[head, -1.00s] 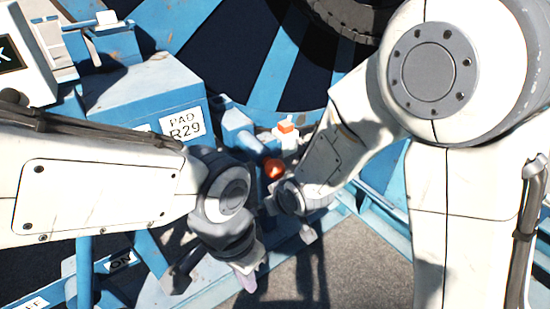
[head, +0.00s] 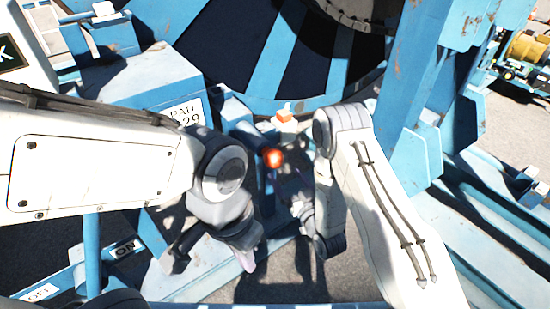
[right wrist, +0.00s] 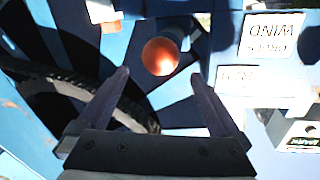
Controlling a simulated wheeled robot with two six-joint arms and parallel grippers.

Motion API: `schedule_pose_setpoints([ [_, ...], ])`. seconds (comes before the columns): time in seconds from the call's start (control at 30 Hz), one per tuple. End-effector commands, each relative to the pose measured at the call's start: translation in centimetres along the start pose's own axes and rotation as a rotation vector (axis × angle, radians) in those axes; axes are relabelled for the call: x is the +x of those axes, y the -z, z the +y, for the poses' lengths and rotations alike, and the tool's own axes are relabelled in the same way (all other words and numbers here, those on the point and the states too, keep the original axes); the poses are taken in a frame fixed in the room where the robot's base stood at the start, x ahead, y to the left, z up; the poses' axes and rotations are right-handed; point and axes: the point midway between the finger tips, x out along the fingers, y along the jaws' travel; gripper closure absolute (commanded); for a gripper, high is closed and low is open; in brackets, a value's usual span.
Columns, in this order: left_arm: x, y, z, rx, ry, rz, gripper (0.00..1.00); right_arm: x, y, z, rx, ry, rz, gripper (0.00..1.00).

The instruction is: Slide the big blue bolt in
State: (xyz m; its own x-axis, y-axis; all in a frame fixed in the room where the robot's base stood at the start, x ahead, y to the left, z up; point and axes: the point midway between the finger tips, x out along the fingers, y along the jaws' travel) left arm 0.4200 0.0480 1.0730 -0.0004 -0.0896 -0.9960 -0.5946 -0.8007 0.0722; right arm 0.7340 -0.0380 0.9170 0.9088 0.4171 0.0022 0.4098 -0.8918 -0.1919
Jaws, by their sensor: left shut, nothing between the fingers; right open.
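A red-orange ball knob (head: 273,158) shows in the middle of the head view, below a blue cylindrical part (head: 233,110) beside the pad box. This looks like the blue bolt, but how they join is hard to see. In the right wrist view the knob (right wrist: 160,56) sits ahead, between the lines of my open fingers, at or just beyond their tips, with blue metal behind it. My right gripper (right wrist: 160,78) is open, with nothing clamped. In the head view it (head: 298,203) is partly hidden, below and right of the knob. My left gripper (head: 246,261) is shut and empty, lower down.
A blue box labelled PAD R29 (head: 140,85) stands left of the knob. The large blue reel (head: 265,62) is behind. A small orange-topped white block (head: 284,118) is above the knob. Blue frame posts (head: 425,80) rise at right. A WIND label (right wrist: 272,35) shows in the right wrist view.

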Motion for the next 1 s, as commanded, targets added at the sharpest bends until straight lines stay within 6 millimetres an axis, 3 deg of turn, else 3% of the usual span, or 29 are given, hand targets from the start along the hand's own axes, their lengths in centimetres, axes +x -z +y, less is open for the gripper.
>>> schedule_pose_setpoints([
  [0.4,-2.0,0.1,0.1,0.0,0.0,0.0,1.0,7.4,0.2,-0.2,-0.001,0.002,0.0,0.0],
  [0.6,-2.2,0.1,0.2,0.0,0.0,0.0,1.0,8.8,0.0,-0.2,0.0,0.002,-0.002,0.0],
  [0.87,-2.2,0.1,0.2,0.0,0.0,0.0,1.0,8.9,0.0,-0.1,0.0,0.001,-0.003,0.0],
  [0.9,-2.2,0.1,0.2,0.0,0.0,0.0,1.0,8.9,0.0,-0.1,0.0,0.001,-0.003,0.08],
  [1.0,-2.2,0.1,0.2,0.0,0.0,0.0,1.0,8.9,0.0,-0.1,0.0,0.001,-0.003,0.46],
])
